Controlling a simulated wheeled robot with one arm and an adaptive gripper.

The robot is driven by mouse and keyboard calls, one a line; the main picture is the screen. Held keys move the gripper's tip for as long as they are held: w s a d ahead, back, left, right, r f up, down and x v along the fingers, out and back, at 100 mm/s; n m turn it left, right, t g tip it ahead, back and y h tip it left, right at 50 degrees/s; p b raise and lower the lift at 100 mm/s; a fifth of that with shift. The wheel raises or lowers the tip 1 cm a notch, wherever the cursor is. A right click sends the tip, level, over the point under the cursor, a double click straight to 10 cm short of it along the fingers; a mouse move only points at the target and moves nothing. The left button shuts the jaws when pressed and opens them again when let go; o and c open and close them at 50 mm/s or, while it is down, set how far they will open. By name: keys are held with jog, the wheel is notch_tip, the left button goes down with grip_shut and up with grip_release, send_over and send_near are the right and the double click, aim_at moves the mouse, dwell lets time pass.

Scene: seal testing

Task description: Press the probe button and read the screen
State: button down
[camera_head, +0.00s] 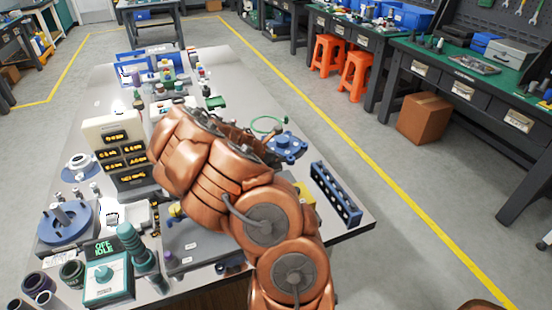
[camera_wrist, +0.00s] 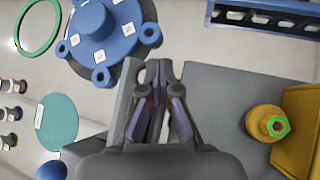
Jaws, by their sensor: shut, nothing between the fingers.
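A teal box (camera_head: 108,284) with a dark screen (camera_head: 103,247) stands at the table's front left in the head view. The screen reads "OFF IDLE" in green letters. In the wrist view my gripper (camera_wrist: 158,68) is shut and empty above a grey block (camera_wrist: 225,95). I cannot tell which part is the probe button. In the head view my copper arm hides the middle of the table and I cannot make out the gripper.
A blue flanged disc (camera_wrist: 98,22) lies left of the gripper, close to its fingers. A blue slotted rack (camera_head: 335,195) stands by the table's right edge. A label stand (camera_head: 122,150) and a blue round fixture (camera_head: 66,222) crowd the left.

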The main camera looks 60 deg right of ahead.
jog(key=shift+s+a+r, duration=0.15)
jog(key=shift+r, duration=0.15)
jog(key=shift+s+a+r+p, duration=0.35)
jog(key=shift+s+r+p, duration=0.15)
jog(key=shift+r+p, duration=0.25)
jog(key=shift+s+a+r+p, duration=0.35)
jog(key=shift+s+r+p, duration=0.1)
jog(key=shift+r+p, duration=0.25)
jog(key=shift+s+a+r, duration=0.2)
jog(key=shift+s+r, duration=0.15)
jog(key=shift+s, duration=0.05)
